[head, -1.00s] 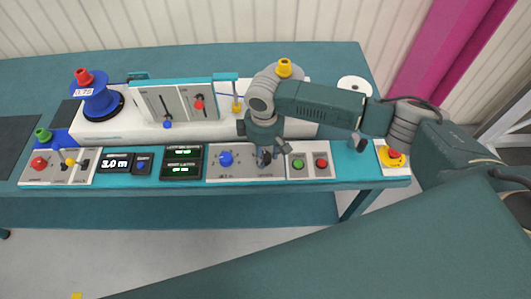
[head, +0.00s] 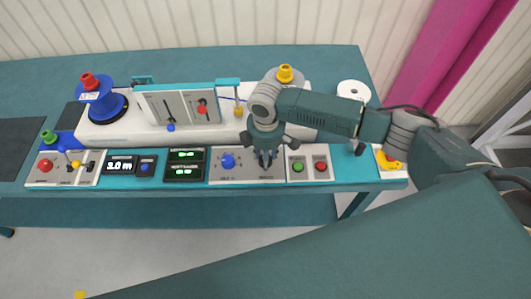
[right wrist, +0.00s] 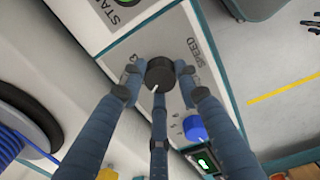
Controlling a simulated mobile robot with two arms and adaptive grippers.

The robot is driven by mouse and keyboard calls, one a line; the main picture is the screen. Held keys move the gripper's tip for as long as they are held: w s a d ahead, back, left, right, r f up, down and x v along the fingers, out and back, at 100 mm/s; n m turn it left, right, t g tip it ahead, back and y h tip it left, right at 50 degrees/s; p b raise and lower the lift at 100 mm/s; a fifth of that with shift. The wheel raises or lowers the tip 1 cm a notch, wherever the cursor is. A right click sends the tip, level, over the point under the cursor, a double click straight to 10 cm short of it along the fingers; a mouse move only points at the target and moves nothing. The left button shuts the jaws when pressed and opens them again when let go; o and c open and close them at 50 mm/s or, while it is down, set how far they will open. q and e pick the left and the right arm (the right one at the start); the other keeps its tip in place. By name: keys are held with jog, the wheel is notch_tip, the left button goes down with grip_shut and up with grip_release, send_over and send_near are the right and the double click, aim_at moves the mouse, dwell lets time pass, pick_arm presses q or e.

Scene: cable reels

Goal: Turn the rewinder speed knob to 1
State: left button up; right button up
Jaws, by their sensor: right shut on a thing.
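The speed knob (right wrist: 160,72) is a round black knob with a white pointer line, on a grey panel marked SPEED. In the right wrist view its pointer faces down and slightly left, away from the START lettering. My right gripper (right wrist: 157,82) is shut on the knob, with its fingers around it from the left, right and below. In the head view my right gripper (head: 265,160) reaches down onto the right part of the panel (head: 217,176), and its fingers hide most of the knob. My left gripper is not in view.
A blue knob (head: 228,161) sits left of the gripper on the same panel. A green button (head: 297,167) and a red button (head: 320,166) are close to the right. Displays (head: 186,164) are further left.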

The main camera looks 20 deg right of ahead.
jog(key=n, duration=0.1)
jog(key=n+p, duration=0.1)
jog(key=n, duration=0.1)
jog(key=shift+s+d+n, duration=0.1)
jog(key=shift+d+n, duration=0.1)
jog(key=shift+n, duration=0.1)
jog(key=shift+c, duration=0.2)
jog(key=shift+o, duration=0.2)
jog(key=shift+d+f+n+p, duration=0.1)
jog(key=shift+n+p, duration=0.2)
jog(key=shift+n, duration=1.5)
jog(key=shift+c, duration=0.2)
jog(key=o, duration=1.2)
jog(key=shift+c, duration=0.2)
jog(key=shift+d, duration=0.1)
